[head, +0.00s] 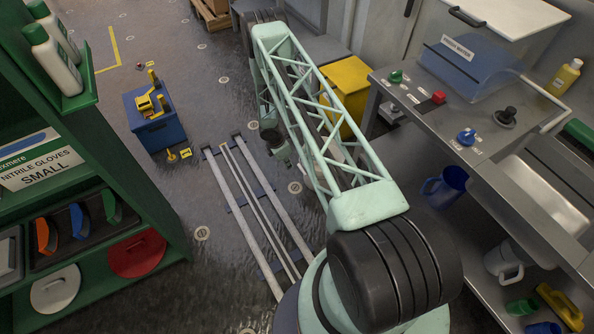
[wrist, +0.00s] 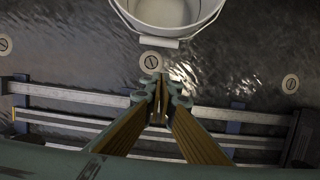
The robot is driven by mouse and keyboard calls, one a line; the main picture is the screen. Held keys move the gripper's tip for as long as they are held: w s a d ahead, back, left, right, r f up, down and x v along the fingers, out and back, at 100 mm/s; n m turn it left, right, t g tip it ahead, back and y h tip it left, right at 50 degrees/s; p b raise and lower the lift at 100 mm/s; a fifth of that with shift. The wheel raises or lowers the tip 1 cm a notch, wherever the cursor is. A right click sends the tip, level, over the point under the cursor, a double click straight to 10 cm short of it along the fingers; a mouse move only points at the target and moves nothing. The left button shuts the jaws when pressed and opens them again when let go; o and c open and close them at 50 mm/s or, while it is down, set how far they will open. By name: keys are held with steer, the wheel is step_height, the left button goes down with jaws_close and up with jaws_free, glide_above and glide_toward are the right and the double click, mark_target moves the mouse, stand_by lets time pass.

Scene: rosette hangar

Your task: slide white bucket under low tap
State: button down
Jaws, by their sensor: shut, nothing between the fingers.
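The white bucket (wrist: 165,12) stands on the wet dark floor at the top of the wrist view, cut off by the frame edge. Its wire handle hangs toward me with a white grip (wrist: 158,42). My gripper (wrist: 161,90) is shut and empty, just short of the bucket and apart from it. In the head view my lattice arm reaches away over the floor and hides much of what is behind it; I cannot make out the bucket clearly there. I cannot identify the low tap in either view.
Floor rails (head: 240,190) run beneath my arm. A green shelf (head: 95,150) stands at left, a steel bench (head: 470,110) at right. A blue box (head: 155,130) and a yellow bin (head: 348,92) stand on the floor.

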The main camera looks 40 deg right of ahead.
steer(key=shift+f, duration=0.2)
steer(key=s+d+f+b, duration=0.1)
steer(key=d+f+b, duration=0.2)
steer(key=d+f, duration=0.3)
steer(key=shift+a+x, duration=0.25)
steer(key=shift+x, duration=1.4)
steer(key=shift+d, duration=0.1)
